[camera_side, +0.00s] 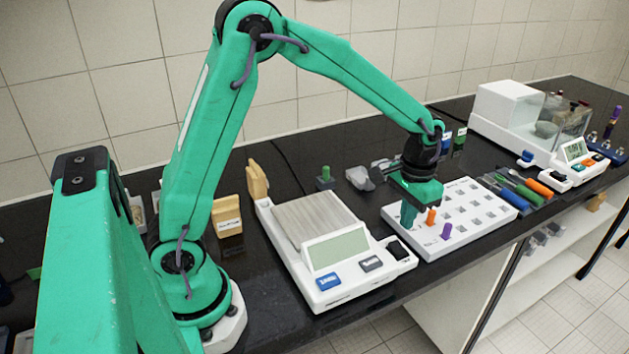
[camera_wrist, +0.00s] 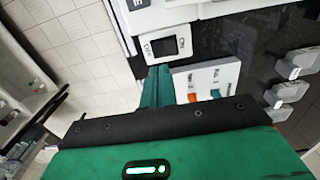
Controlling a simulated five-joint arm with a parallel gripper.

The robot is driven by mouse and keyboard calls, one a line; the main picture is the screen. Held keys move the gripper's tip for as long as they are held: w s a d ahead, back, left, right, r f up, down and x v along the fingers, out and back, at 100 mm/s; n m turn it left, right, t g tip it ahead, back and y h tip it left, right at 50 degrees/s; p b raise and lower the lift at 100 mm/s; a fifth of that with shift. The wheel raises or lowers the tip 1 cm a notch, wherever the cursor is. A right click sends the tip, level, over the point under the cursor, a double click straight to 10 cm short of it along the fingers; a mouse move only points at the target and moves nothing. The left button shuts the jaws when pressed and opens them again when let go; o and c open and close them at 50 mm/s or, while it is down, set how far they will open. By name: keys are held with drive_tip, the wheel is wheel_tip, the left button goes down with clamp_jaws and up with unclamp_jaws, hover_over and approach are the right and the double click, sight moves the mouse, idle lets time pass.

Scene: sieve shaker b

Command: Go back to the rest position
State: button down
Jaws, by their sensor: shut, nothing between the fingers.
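My gripper (camera_side: 408,214) is shut and empty. It points down over the near left corner of a white tray (camera_side: 462,237) with rows of square holes. An orange peg (camera_side: 431,216) and a purple peg (camera_side: 446,231) stand in the tray just right of my fingers. In the wrist view my shut fingers (camera_wrist: 157,88) are beside the tray (camera_wrist: 205,76), and part of the orange peg shows there. I cannot tell whether the fingertips touch the tray.
A balance (camera_side: 330,240) with a grey display stands left of the tray. Grey weights (camera_side: 360,178) and a green-knobbed block (camera_side: 325,179) lie behind. Coloured tools (camera_side: 520,188) and a glass-fronted analytical balance (camera_side: 510,115) are to the right. The bench's front edge is close.

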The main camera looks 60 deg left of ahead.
drive_tip(key=s+a+r+t, duration=0.2)
drive_tip(key=s+r, duration=0.4)
drive_tip(key=s, duration=0.4)
drive_tip(key=s+a+r+t, duration=0.2)
drive_tip(key=s+r, duration=0.5)
drive_tip(key=s, duration=0.4)
drive_tip(key=shift+a+r+t, duration=0.25)
drive_tip(key=shift+a+t, duration=0.15)
drive_tip(key=shift+t, duration=0.4)
